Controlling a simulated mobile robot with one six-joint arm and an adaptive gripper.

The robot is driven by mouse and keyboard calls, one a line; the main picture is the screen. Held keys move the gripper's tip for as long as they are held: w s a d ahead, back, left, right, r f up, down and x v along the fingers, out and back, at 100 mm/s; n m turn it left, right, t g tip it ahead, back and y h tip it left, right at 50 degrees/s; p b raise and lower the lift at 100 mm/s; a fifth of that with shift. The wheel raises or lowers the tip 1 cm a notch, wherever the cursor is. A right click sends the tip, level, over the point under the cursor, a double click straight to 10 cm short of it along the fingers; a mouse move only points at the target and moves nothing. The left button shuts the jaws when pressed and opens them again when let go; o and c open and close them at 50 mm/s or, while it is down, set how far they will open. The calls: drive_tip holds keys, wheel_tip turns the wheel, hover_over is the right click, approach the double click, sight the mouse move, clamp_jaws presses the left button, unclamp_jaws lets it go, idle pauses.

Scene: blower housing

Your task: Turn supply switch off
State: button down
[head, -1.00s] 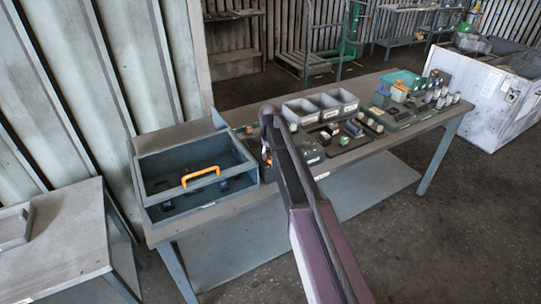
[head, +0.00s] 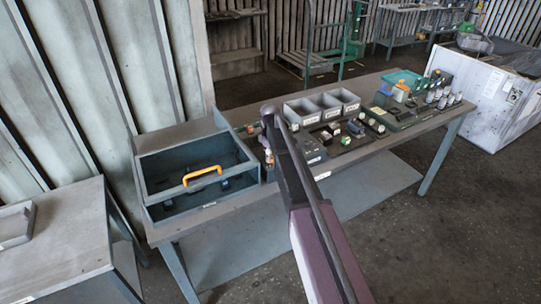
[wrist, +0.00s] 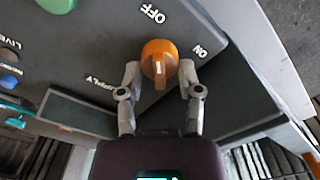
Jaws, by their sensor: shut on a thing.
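The supply switch (wrist: 160,58) is an orange knob on a dark grey panel (wrist: 95,55) in the wrist view. It carries a pale mark on its face. The OFF label is at its upper left and the ON label at its right; I cannot tell which one the mark is set to. My gripper (wrist: 160,78) is shut on the knob, with one grey finger at each side of it. In the head view my arm hides most of the panel, and the switch cannot be made out clearly.
An open blue-grey case (head: 145,200) with an orange handle stands left on the workbench (head: 385,155). Grey bins (head: 321,106) and several small parts stand to the right. A green button (wrist: 58,4) and a blue button (wrist: 9,82) sit on the panel.

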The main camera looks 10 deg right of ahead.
drive_tip(key=shift+s+n, duration=0.1)
drive_tip(key=shift+n, duration=0.4)
drive_tip(key=shift+c, duration=1.3)
unclamp_jaws()
drive_tip(key=shift+m, duration=0.4)
